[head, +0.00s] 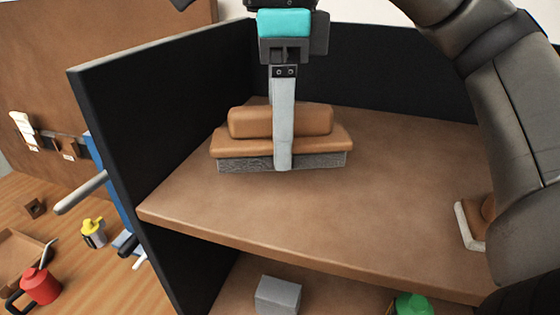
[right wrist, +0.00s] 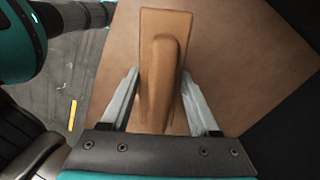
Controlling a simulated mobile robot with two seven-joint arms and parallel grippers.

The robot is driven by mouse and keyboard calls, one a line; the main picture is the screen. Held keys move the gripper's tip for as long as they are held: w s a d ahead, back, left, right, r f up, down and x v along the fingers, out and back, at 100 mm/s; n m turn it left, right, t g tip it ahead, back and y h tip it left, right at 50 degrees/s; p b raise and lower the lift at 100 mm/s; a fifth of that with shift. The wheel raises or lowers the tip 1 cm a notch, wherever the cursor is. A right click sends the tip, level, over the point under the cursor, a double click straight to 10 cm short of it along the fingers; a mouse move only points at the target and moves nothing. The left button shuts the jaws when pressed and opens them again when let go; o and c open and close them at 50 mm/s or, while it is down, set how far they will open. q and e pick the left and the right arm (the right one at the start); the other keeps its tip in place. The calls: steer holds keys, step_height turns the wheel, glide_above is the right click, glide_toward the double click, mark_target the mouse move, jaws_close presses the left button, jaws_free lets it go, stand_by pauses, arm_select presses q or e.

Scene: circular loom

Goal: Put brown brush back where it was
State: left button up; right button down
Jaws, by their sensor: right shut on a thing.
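The brown brush (head: 235,145) has a tan-brown handle block and grey bristles along its underside. It is level, bristles down, at the upper shelf board (head: 300,215), towards the back left. I cannot tell whether the bristles touch the board or hang just above it. My right gripper (head: 283,160) comes down from above and is shut on the brush's raised grip. In the right wrist view the brush (right wrist: 165,70) sits between the two fingers (right wrist: 160,105). My left gripper is in neither view.
Black panels (head: 110,130) close the shelf's left and back. A white-edged brown object (head: 470,228) lies at the right, partly behind my arm. A grey block (head: 278,295) and a green item (head: 412,305) are below. The board's front middle is clear.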

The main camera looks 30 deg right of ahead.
steer(key=shift+f, duration=1.9)
steer(key=shift+f+b, duration=0.1)
steer(key=shift+b, duration=0.25)
steer(key=shift+c, duration=0.6)
jaws_free()
